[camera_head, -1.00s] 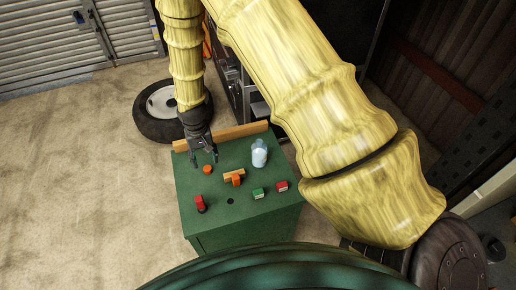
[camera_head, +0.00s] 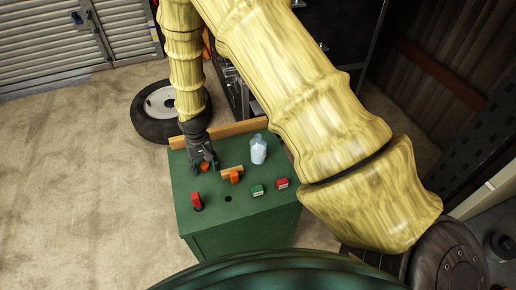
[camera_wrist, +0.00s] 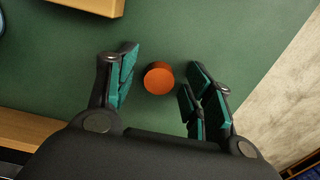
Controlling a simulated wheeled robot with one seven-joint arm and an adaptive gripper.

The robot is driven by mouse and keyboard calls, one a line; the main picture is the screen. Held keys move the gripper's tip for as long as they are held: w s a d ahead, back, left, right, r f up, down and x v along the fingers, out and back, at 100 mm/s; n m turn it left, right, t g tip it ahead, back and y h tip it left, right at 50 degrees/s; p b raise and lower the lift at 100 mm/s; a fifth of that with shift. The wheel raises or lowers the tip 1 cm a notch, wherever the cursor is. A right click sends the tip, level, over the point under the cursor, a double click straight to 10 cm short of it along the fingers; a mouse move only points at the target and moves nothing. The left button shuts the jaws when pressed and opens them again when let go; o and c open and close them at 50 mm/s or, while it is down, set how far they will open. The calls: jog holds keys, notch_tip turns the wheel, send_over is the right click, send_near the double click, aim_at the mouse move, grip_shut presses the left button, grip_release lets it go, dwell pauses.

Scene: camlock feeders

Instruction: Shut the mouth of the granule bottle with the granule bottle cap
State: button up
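The granule bottle (camera_head: 258,150) is a pale bluish bottle standing upright at the back right of the green table. In the wrist view only a sliver of a rounded thing shows at the left edge, and I cannot tell if it is the bottle. A round orange cap (camera_wrist: 159,78) lies on the green top in the wrist view; it also shows in the head view (camera_head: 204,167). My gripper (camera_head: 205,168) is over the cap. In the wrist view my gripper (camera_wrist: 158,88) is open, its fingers on either side of the cap with gaps between.
A wooden block with an orange part (camera_head: 235,177) is right of the cap. A red piece (camera_head: 196,201), a green piece (camera_head: 257,190) and another red piece (camera_head: 282,183) stand nearer the front of the green table (camera_head: 225,225). A wooden strip (camera_head: 240,127) runs along the back edge.

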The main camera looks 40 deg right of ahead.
grip_shut()
jog(key=shift+r+p, duration=0.85)
jog(key=shift+r, duration=0.25)
dwell(0.7)
jog(key=shift+r+p, duration=1.8)
jog(key=shift+r, duration=0.6)
